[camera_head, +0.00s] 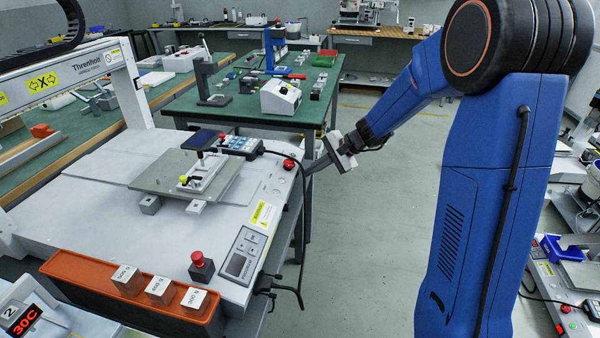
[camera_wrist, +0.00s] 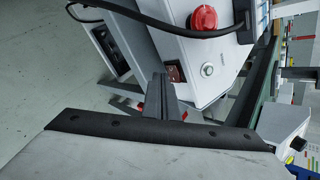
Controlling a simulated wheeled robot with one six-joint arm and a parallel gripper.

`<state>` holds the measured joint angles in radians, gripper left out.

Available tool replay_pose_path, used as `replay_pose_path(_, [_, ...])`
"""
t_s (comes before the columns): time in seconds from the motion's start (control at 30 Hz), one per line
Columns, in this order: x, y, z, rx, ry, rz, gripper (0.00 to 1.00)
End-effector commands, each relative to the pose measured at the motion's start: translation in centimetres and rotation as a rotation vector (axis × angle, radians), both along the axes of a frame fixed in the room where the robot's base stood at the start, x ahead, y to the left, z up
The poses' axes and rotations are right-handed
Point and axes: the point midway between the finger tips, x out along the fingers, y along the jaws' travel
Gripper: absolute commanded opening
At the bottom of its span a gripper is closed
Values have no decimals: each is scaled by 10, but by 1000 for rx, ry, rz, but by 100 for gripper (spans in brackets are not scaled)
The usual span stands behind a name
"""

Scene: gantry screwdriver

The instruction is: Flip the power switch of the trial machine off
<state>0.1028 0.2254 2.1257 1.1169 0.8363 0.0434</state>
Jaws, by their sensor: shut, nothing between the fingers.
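The trial machine (camera_head: 95,200) is a white gantry machine on the left in the head view. Its side panel (camera_wrist: 150,22) fills the upper middle of the wrist view. A small reddish-brown rocker, apparently the power switch (camera_wrist: 176,72), sits on that panel near its lower edge. My gripper (camera_wrist: 159,80) is shut and empty, with its dark fingers pointing at the panel just left of the rocker. I cannot tell whether the fingers touch it, or which way the rocker is tilted. In the head view my gripper (camera_head: 308,172) is beside the machine's right edge, and the switch is hidden.
A red knob (camera_wrist: 204,18) and a round silver part (camera_wrist: 207,71) are near the switch. A black cable (camera_wrist: 190,33) crosses the panel. A dark socket (camera_wrist: 112,54) is on the left. A green table (camera_head: 225,108) stands behind; open floor (camera_head: 375,240) lies right of the machine.

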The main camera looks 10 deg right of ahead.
Motion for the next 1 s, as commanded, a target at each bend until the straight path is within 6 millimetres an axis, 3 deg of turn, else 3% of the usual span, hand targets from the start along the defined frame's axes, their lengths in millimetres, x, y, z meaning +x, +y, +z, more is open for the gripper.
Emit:
replay_pose_path(0.57, [-2,-9,0,0,0,0,0])
replay_pose_path(1.0, [-10,-42,0,0,1,-1,0])
